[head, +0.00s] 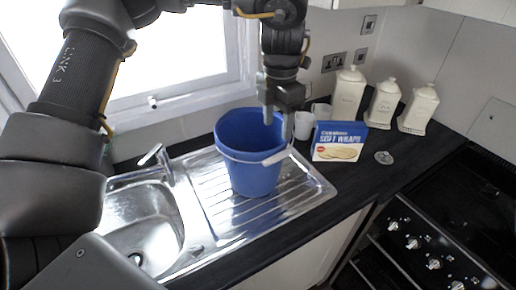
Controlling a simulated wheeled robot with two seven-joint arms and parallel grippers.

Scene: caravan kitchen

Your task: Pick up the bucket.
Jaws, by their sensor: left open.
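A blue bucket (252,172) stands upright on the ribbed drainer of the steel sink. Its pale handle (276,157) hangs down at the front right of the rim. My left gripper (278,122) points straight down at the bucket's right rim, its jaws open. One finger shows over the bucket's opening and the other just to the right of the rim. I cannot tell whether either finger touches the bucket. My right gripper is not in view.
The sink bowl (142,228) and tap (157,160) lie left of the bucket. A soft wraps box (338,142), white mugs (304,125) and cream canisters (383,103) stand to the right. A black cooker (455,215) is at the far right; the window (185,45) is behind.

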